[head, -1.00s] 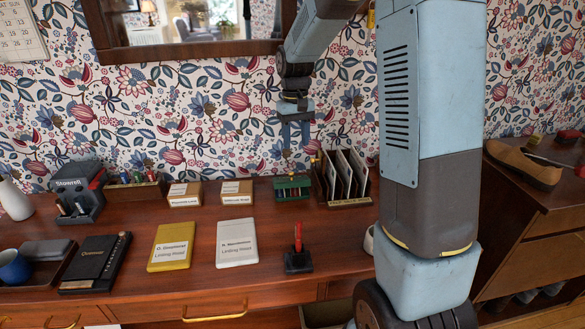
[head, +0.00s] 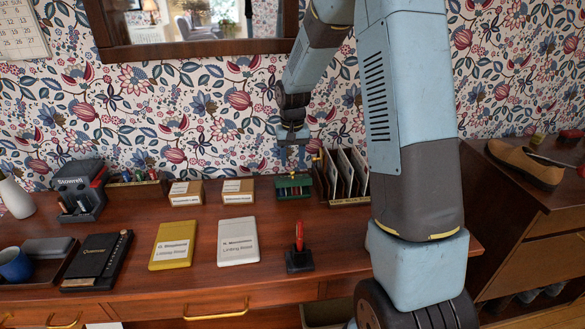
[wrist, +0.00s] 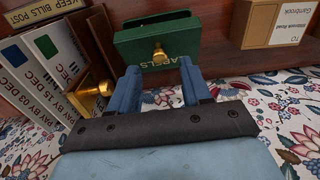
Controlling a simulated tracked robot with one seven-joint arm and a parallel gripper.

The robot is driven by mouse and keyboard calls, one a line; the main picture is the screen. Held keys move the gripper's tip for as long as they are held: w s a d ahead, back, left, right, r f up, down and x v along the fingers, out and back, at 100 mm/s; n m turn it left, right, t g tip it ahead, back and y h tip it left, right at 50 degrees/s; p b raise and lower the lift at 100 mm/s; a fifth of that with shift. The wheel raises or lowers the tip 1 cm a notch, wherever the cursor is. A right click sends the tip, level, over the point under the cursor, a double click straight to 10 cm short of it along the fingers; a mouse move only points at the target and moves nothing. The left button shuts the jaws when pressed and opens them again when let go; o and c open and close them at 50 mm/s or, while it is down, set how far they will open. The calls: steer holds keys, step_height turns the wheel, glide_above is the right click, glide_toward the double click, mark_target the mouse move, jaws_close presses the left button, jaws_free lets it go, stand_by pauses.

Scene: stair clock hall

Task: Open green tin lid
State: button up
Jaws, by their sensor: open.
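The green tin (head: 293,188) stands on the desk against the wall, left of a letter rack. My gripper (head: 292,158) hangs just above the tin in the head view. In the wrist view my gripper (wrist: 160,68) is open, its two blue fingers pointing at the tin on either side of the knob. The fingers hold nothing. I cannot tell whether they touch the tin. The lid looks closed.
The letter rack (head: 345,202) with upright cards and a brass part (wrist: 92,96) stands close beside the tin. Small cardboard boxes (head: 238,191) stand to the tin's left. A red-handled stamp (head: 299,252) is in front. The patterned wall is close behind.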

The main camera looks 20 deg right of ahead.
steer(key=shift+f, duration=1.9)
jaws_close()
